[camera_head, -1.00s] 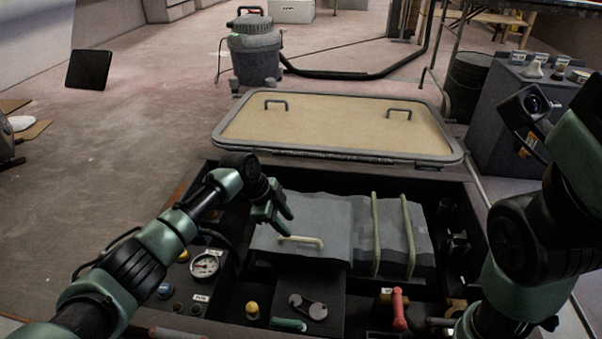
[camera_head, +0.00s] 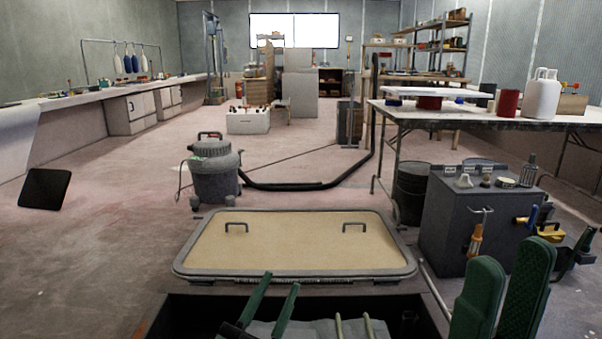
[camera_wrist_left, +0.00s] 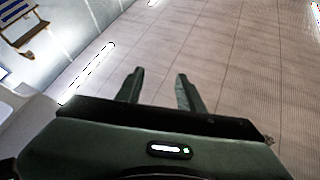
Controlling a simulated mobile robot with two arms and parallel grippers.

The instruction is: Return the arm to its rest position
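My left gripper (camera_head: 270,300) points up at the bottom of the head view, in front of the open hatch pit. Its two green fingers stand apart with nothing between them. The left wrist view shows the same fingers (camera_wrist_left: 159,88) apart and empty against a pale panelled surface, possibly the ceiling. My right gripper (camera_head: 507,275) rises large at the lower right of the head view. Its two green fingers are a little apart at the tips, and nothing is seen between them. Most of both arms is out of view.
A beige hatch lid (camera_head: 295,247) with two handles lies behind the dark pit (camera_head: 185,315). A grey cabinet (camera_head: 450,235) with tools stands at right. A canister vacuum (camera_head: 214,180) stands behind the lid. The left floor is mostly clear, with a dark panel (camera_head: 45,189).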

